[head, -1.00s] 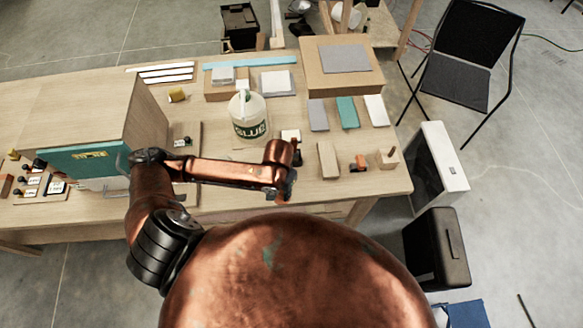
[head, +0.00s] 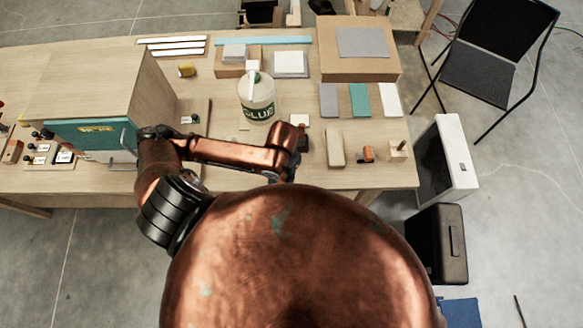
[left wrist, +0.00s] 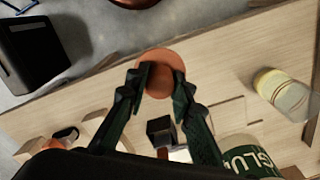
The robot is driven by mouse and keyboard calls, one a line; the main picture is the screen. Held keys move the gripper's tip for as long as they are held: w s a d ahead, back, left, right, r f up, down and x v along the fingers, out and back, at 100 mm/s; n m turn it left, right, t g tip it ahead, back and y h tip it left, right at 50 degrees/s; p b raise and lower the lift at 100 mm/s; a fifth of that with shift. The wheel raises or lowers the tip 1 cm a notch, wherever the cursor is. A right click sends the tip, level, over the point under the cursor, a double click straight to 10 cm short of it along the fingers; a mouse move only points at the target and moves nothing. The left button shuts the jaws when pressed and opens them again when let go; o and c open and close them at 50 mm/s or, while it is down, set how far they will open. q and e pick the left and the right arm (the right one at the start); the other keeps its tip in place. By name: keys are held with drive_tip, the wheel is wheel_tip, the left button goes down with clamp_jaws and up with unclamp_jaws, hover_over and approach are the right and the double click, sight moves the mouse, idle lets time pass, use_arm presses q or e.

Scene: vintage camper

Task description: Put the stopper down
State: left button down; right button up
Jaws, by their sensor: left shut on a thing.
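My left gripper (left wrist: 160,85) is shut on a round terracotta-orange stopper (left wrist: 172,58) in the left wrist view. The stopper sits between the two dark fingertips, seen with the wooden table (left wrist: 215,75) behind it. How high it is above the table I cannot tell. In the head view my left gripper (head: 292,168) is at the near edge of the table, and my own arm and body hide most of it. The stopper is not clearly visible there. My right gripper is in neither view.
A glue bottle (head: 257,98) stands behind my left arm. A pale jar (left wrist: 286,95) lies or stands near the gripper in the wrist view. Wooden blocks (head: 335,147) and a small orange item (head: 367,154) are to the right. A teal-fronted cabinet (head: 90,137) is left.

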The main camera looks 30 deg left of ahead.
use_arm(q)
drive_tip(key=w+f+b, duration=0.2)
drive_tip(key=w+a+f+b, duration=0.1)
drive_tip(key=w+f+b, duration=0.3)
drive_tip(key=w, duration=0.1)
drive_tip(key=shift+a, duration=0.35)
drive_tip(key=shift+w+a+f, duration=0.1)
drive_tip(key=shift+w+f, duration=0.3)
drive_tip(key=shift+f, duration=1.75)
drive_tip(key=c, duration=1.8)
unclamp_jaws()
drive_tip(key=shift+f, duration=0.1)
drive_tip(key=shift+o, duration=0.6)
